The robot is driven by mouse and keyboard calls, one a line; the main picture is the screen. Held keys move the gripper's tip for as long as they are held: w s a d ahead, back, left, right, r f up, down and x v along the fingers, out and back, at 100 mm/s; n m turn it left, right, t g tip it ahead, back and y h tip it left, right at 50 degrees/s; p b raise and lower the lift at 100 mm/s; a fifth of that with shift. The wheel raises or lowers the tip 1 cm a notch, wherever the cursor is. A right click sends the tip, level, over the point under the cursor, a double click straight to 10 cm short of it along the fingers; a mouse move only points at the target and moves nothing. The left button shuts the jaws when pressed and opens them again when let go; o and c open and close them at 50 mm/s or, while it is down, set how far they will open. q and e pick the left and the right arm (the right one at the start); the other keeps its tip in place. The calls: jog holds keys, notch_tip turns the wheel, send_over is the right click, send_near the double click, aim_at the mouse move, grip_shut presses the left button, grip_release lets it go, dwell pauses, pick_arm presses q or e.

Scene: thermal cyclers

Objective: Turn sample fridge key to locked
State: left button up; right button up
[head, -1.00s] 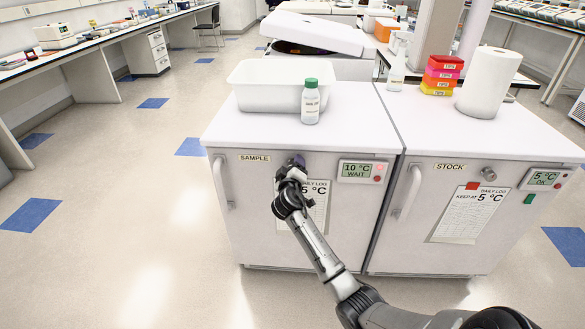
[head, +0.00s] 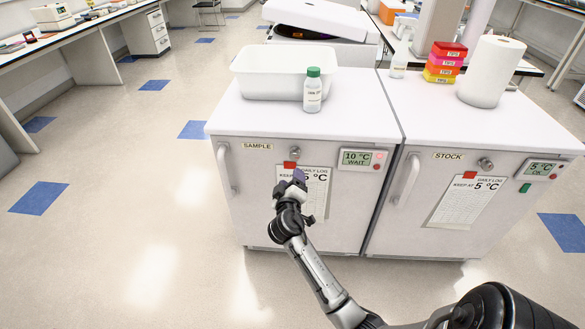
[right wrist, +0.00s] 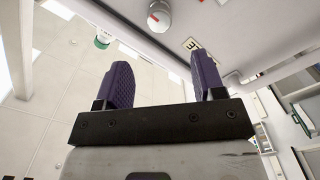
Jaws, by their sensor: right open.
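The sample fridge (head: 240,215) is the left of two white fridges in the head view, with a SAMPLE label and a shut door. My left gripper is not in view.
The stock fridge (head: 420,240) stands at the right with its own lock (head: 486,163). A display (head: 361,159) reads 10 °C WAIT. A daily log sheet (head: 317,190) hangs behind my gripper. A white tub (head: 285,84) and green-capped bottle (head: 312,95) stand on top. The floor left is clear.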

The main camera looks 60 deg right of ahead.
jog(key=shift+v, duration=0.85)
